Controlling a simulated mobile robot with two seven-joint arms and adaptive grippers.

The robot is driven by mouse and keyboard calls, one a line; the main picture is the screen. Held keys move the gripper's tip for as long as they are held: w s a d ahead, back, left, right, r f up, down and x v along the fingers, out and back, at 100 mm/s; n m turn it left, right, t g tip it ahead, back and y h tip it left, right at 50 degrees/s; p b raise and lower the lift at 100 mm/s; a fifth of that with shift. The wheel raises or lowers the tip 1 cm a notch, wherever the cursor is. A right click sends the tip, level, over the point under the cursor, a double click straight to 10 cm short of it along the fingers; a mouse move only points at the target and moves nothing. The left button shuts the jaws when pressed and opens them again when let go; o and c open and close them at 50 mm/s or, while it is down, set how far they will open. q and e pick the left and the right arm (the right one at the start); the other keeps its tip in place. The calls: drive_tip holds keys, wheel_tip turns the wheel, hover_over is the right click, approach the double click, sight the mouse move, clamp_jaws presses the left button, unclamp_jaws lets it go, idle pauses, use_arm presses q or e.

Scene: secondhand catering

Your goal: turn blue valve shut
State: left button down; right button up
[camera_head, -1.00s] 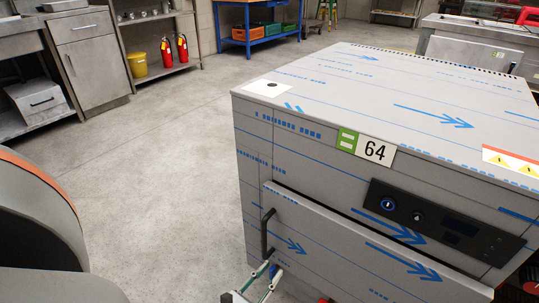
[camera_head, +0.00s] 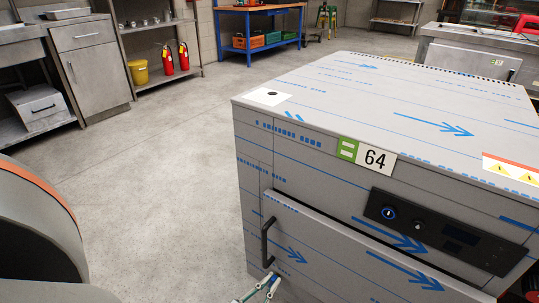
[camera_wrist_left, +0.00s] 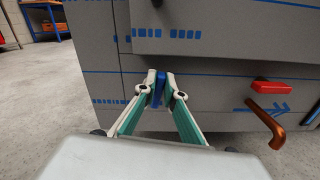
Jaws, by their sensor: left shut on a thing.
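The blue valve handle (camera_wrist_left: 158,88) shows in the left wrist view as a narrow blue piece low on the front of the wrapped steel machine (camera_wrist_left: 195,92). My left gripper (camera_wrist_left: 160,84) is shut on it, with a pale fingertip on each side. The fingertips and fingers hide much of the handle and whatever it is mounted on. In the head view my left gripper (camera_head: 268,283) is at the bottom edge, below the machine's door handle, and only partly in frame. My right gripper is in neither view.
A red lever (camera_wrist_left: 272,86) and a copper pipe (camera_wrist_left: 268,122) stand out from the machine to the right of the gripper. The door's black handle (camera_head: 266,242) is above the gripper. Open concrete floor (camera_head: 165,150) lies to the left.

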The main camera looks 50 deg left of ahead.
use_arm(q)
drive_tip(key=shift+w+d+f+m+p, duration=0.1)
drive_tip(key=shift+d+f+m+p, duration=0.2)
drive_tip(key=shift+m, duration=2.3)
drive_tip(key=shift+d+f+m+p, duration=0.2)
drive_tip(key=shift+f+m+p, duration=0.1)
drive_tip(key=shift+m, duration=2.3)
drive_tip(key=shift+w+d+f+m+p, duration=0.1)
drive_tip(key=shift+d+f+m+p, duration=0.2)
drive_tip(key=shift+m, duration=2.3)
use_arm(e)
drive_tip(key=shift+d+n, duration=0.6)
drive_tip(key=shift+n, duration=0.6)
use_arm(q)
drive_tip(key=shift+s, duration=0.1)
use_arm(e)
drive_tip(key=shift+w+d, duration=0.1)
use_arm(q)
drive_tip(key=c, duration=2.1)
unclamp_jaws()
drive_tip(key=shift+c, duration=0.2)
